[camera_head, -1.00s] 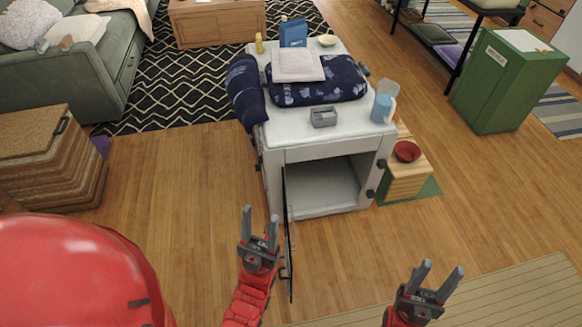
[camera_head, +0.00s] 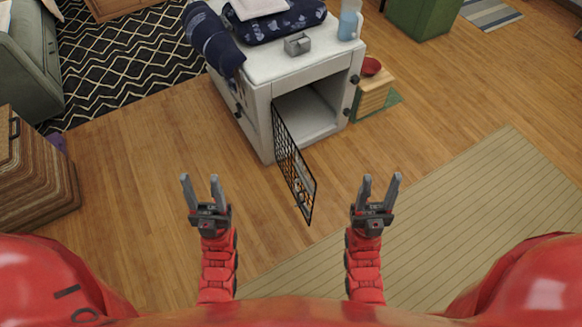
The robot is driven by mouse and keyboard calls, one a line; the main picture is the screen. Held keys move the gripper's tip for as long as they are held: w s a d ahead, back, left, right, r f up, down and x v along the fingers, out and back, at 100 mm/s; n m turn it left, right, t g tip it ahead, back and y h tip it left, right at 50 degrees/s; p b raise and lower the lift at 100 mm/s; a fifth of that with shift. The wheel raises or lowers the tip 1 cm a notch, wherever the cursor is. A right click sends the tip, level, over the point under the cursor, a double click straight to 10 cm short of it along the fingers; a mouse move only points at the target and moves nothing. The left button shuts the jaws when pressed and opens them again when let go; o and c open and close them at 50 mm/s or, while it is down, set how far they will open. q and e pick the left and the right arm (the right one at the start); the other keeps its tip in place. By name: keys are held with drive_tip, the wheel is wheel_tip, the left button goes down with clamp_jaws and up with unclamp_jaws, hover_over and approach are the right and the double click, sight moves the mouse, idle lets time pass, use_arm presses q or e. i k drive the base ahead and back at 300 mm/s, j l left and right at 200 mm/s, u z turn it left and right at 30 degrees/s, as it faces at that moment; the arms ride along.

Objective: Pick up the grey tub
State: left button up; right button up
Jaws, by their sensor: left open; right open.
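The grey tub (camera_head: 298,44) is a small open box. It sits on the front part of the white cabinet's top (camera_head: 268,62), in front of a dark blue patterned cushion. My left gripper (camera_head: 200,185) is open and empty, over the floor in front of the cabinet and left of its open door. My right gripper (camera_head: 379,185) is open and empty, over the floor to the right of that door. Both grippers are well apart from the tub.
The cabinet's mesh door (camera_head: 293,165) hangs open toward me, between my grippers. A dark blue cloth (camera_head: 213,40) drapes over the cabinet's left edge. A blue bottle (camera_head: 349,22) stands right of the tub. A red bowl (camera_head: 371,66) sits on a low wooden block.

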sight(299, 44)
drive_tip(key=i+j, duration=0.15)
drive_tip(key=j, duration=0.15)
drive_tip(key=i+j+z, duration=0.1)
drive_tip(key=j, duration=0.2)
drive_tip(key=i+j, duration=0.15)
drive_tip(key=j, duration=0.15)
drive_tip(key=i+j, duration=0.15)
drive_tip(key=j, duration=0.15)
drive_tip(key=i+j+z, duration=0.15)
drive_tip(key=i, duration=0.3)
drive_tip(key=i+j+z, duration=0.1)
drive_tip(key=i+j, duration=0.2)
drive_tip(key=i+j+z, duration=0.15)
drive_tip(key=i+j, duration=0.15)
drive_tip(key=i, duration=0.25)
